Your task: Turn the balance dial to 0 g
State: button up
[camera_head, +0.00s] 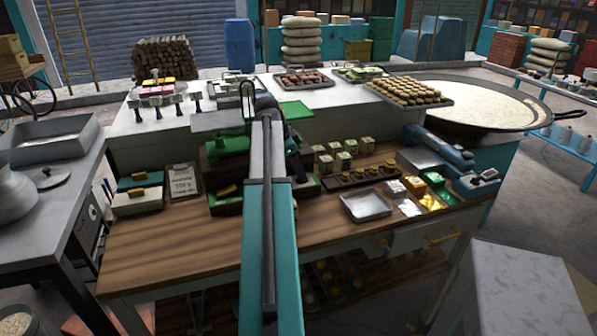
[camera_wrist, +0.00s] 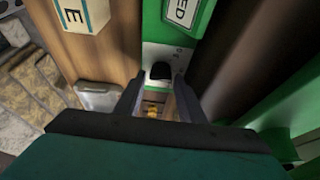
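A green balance (camera_head: 228,146) stands on the wooden bench in the head view, partly hidden behind my arm. In the wrist view, a green and white panel (camera_wrist: 165,52) fills the top middle, with a black rounded knob (camera_wrist: 160,72) on it, which looks like the dial. I cannot read any scale value by it. My gripper (camera_wrist: 160,84) is open, its two dark fingers apart on either side of the knob's lower end. I cannot tell whether either finger touches it. My gripper's fingers are hidden in the head view.
A small card stand (camera_head: 184,182) and label boxes (camera_head: 138,193) stand left of the balance. A metal tray (camera_head: 366,205), wrapped blocks (camera_head: 414,186) and a blue-grey device (camera_head: 450,160) are to the right. The bench's front left is clear.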

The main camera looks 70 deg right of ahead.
jog(key=shift+c, duration=0.4)
jog(key=c, duration=0.7)
jog(key=shift+n, duration=0.3)
jog(key=n, duration=0.2)
jog(key=n+t+h, duration=0.1)
jog(key=n, duration=0.1)
jog(key=shift+s+a+n+t+p, duration=0.2)
jog(key=shift+n+t+p, duration=0.1)
jog(key=shift+n, duration=0.1)
jog(key=n+t, duration=0.1)
jog(key=n, duration=0.2)
jog(key=shift+s+n+h+p, duration=0.1)
jog(key=shift+n+h+p, duration=0.3)
jog(key=shift+d+n+t+p, duration=0.1)
jog(key=shift+n+t+p, duration=0.2)
jog(key=shift+n+t, duration=0.75)
jog(key=shift+n+g, duration=0.25)
jog(key=shift+n, duration=0.2)
